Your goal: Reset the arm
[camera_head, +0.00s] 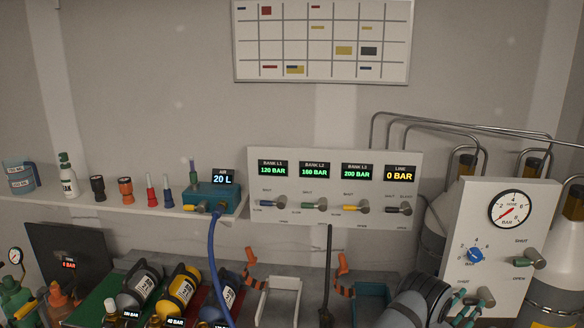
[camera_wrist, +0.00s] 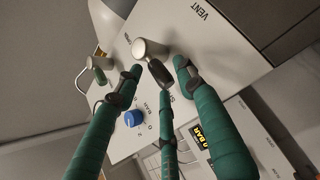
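My gripper (camera_head: 474,300) is at the lower right in the head view, at the lower front of the white gauge panel (camera_head: 482,208). Its teal fingers are spread apart in the wrist view (camera_wrist: 155,75). A silver valve with a black lever (camera_wrist: 150,49) stands just beyond the fingertips, its lever between them. Whether the fingers touch the lever, I cannot tell. Nothing is seen gripped. My dark arm comes in from the lower middle of the head view.
The panel carries a gauge (camera_head: 510,208), a blue knob (camera_head: 476,255) and a green-levered valve (camera_head: 530,257). Metal cylinders (camera_head: 433,228) stand behind it. A bank panel (camera_head: 335,186) is on the wall. A blue hose (camera_head: 212,260) hangs over the cluttered bench at left.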

